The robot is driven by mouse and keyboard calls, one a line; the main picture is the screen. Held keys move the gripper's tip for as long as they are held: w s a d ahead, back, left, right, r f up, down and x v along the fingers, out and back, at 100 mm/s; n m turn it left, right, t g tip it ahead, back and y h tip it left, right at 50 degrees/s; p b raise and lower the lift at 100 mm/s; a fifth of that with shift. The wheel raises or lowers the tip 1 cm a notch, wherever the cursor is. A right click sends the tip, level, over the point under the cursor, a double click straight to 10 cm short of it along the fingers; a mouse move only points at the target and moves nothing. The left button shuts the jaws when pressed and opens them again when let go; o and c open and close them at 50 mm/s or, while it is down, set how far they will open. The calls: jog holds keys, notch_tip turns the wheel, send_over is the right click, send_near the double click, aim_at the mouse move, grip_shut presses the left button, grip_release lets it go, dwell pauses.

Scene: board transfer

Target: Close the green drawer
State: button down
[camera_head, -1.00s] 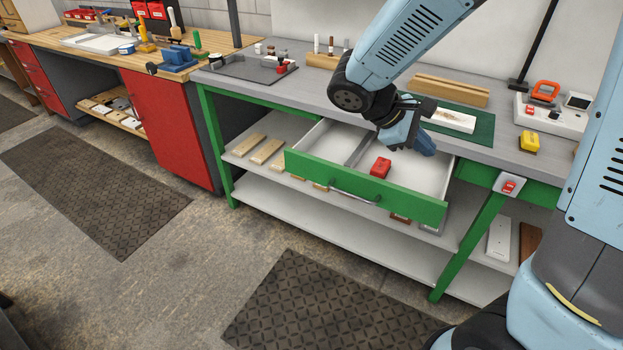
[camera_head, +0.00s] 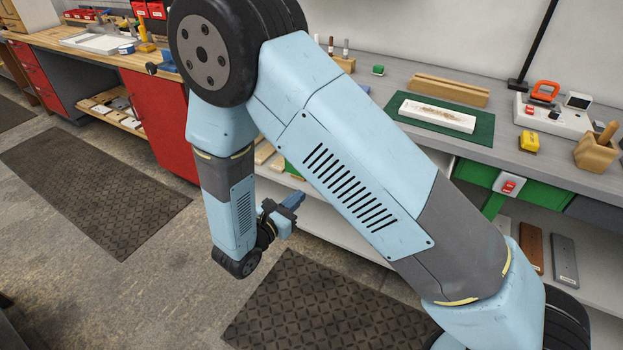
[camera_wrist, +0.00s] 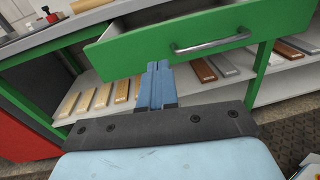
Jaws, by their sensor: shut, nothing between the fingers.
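The green drawer (camera_wrist: 135,54) stands open, its front sticking out from the bench in the wrist view. Its silver bar handle (camera_wrist: 212,45) is right of centre on the front. In the head view my arm hides nearly all of the drawer. My gripper (camera_wrist: 157,67) is shut and empty, its blue fingers pointing at the lower edge of the drawer front, left of the handle. I cannot tell whether the fingertips touch it. In the head view my gripper (camera_head: 294,201) is low in front of the bench.
A shelf under the drawer carries wooden blocks (camera_wrist: 103,95) and dark and grey bars (camera_wrist: 221,64). The bench top holds a green mat with a white board (camera_head: 437,115) and a yellow item (camera_head: 529,141). A red cabinet (camera_head: 160,125) stands left. Floor mats lie in front.

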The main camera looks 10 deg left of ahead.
jog(key=w+d+f+n+t+y, duration=0.1)
jog(key=w+d+f, duration=0.1)
jog(key=w, duration=0.9)
jog(key=shift+w+d+f+n+y, duration=0.25)
jog(key=shift+f+n+y, duration=0.05)
jog(key=shift+n, duration=0.1)
jog(key=shift+w, duration=0.15)
